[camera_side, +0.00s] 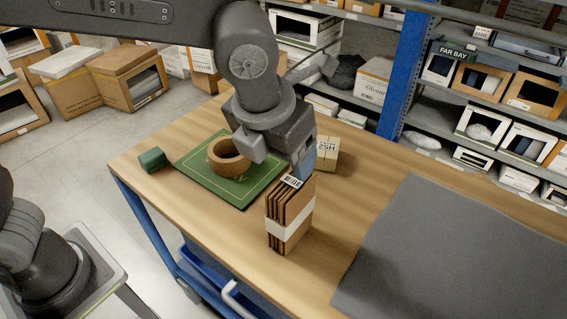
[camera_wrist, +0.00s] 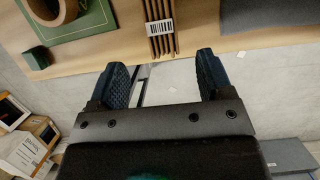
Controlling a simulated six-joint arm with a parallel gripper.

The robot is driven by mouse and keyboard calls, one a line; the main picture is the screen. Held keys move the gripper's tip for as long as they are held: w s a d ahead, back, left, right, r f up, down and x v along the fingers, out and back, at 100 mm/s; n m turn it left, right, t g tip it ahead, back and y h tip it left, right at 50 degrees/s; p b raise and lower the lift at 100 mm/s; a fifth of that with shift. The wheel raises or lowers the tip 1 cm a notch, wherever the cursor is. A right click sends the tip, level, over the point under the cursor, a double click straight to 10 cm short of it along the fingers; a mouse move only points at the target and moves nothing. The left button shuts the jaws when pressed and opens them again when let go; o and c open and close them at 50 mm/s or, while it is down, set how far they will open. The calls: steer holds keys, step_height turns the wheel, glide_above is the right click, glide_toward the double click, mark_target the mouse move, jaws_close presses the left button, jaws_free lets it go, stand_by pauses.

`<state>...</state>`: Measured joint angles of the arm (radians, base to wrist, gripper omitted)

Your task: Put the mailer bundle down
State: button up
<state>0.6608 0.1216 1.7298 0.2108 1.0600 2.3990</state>
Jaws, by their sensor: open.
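The mailer bundle (camera_side: 290,219) is a stack of brown cardboard mailers with a white band around it and a barcode label on top. It stands upright on the wooden bench top, near its front edge. My gripper (camera_side: 277,157) is open and empty, above and just behind the bundle in the side view. In the wrist view, the bundle (camera_wrist: 161,30) shows at the top, beyond the two dark fingertips of my gripper (camera_wrist: 161,65) and lined up with the gap between them. The fingers appear clear of it.
A brown tape roll (camera_side: 229,157) sits on a green cutting mat (camera_side: 235,192), with a small dark green block (camera_side: 152,160) to its left. A small tan box (camera_side: 326,155) stands behind the bundle. A grey mat (camera_side: 460,255) covers the bench's right side. Stocked racks stand behind.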

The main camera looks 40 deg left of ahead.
steer(key=shift+s+r, duration=0.1)
steer(key=shift+r, duration=0.2)
steer(key=s+a+r+n, duration=0.1)
steer(key=s+a+n, duration=0.1)
steer(key=a+n, duration=0.55)
steer(key=s+a+r+n, duration=0.1)
steer(key=s+a+n, duration=0.1)
steer(key=a+n, duration=0.55)
steer(key=s+a+f+n+t, duration=0.1)
steer(key=s+a+n, duration=0.2)
steer(key=n, duration=0.7)
steer(key=s+a+f+n+t, duration=0.1)
steer(key=s+a+n, duration=0.3)
steer(key=n, duration=0.7)
steer(key=shift+s+f, duration=0.3)
steer(key=shift+f, duration=0.35)
